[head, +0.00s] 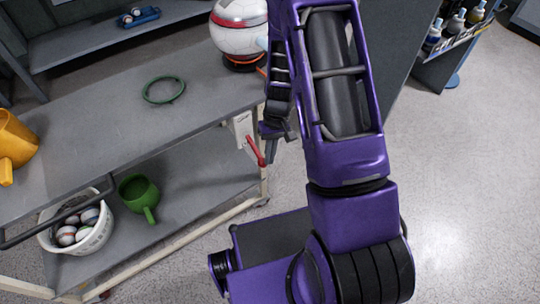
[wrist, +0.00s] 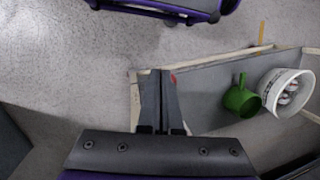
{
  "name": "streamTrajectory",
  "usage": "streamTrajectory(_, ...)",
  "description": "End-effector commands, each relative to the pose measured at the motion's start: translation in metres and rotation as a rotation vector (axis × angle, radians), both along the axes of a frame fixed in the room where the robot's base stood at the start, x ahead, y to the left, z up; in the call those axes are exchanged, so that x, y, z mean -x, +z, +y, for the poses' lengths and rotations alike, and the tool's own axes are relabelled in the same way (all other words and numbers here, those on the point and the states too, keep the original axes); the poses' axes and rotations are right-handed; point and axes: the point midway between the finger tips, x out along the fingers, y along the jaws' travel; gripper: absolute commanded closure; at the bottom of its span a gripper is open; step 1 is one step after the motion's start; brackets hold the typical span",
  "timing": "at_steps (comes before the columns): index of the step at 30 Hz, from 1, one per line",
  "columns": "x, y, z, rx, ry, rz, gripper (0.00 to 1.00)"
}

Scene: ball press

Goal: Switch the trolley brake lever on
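The trolley (head: 110,125) is a grey two-shelf cart with a pale frame. Its brake lever (head: 255,150) is red and slants down to the right from a white bracket (head: 242,127) at the trolley's right end. My gripper (head: 275,133) is just right of the bracket and lever, pointing down. In the wrist view my gripper (wrist: 162,75) has its two dark fingers side by side, shut, with nothing seen between them. A small red bit of the lever (wrist: 173,79) shows just by the fingertips; whether they touch it I cannot tell.
The top shelf holds a ball (head: 238,28), a green ring (head: 164,90) and a yellow jug (head: 14,140). Below are a green mug (head: 138,192) and a white basket (head: 100,235) of balls. A bottle rack (head: 455,30) stands at upper right. The floor on the right is clear.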

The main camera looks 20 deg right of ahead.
Motion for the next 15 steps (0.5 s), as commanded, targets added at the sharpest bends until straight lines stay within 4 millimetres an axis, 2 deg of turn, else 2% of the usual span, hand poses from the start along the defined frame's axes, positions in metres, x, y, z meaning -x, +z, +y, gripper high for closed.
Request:
streamTrajectory(8,0.000,-0.001,0.001,0.001,0.000,-0.001,1.00)
streamTrajectory(11,-0.002,0.008,0.000,0.001,0.001,-0.002,1.00)
streamTrajectory(15,-0.006,0.034,-0.001,0.000,0.001,-0.004,1.00)
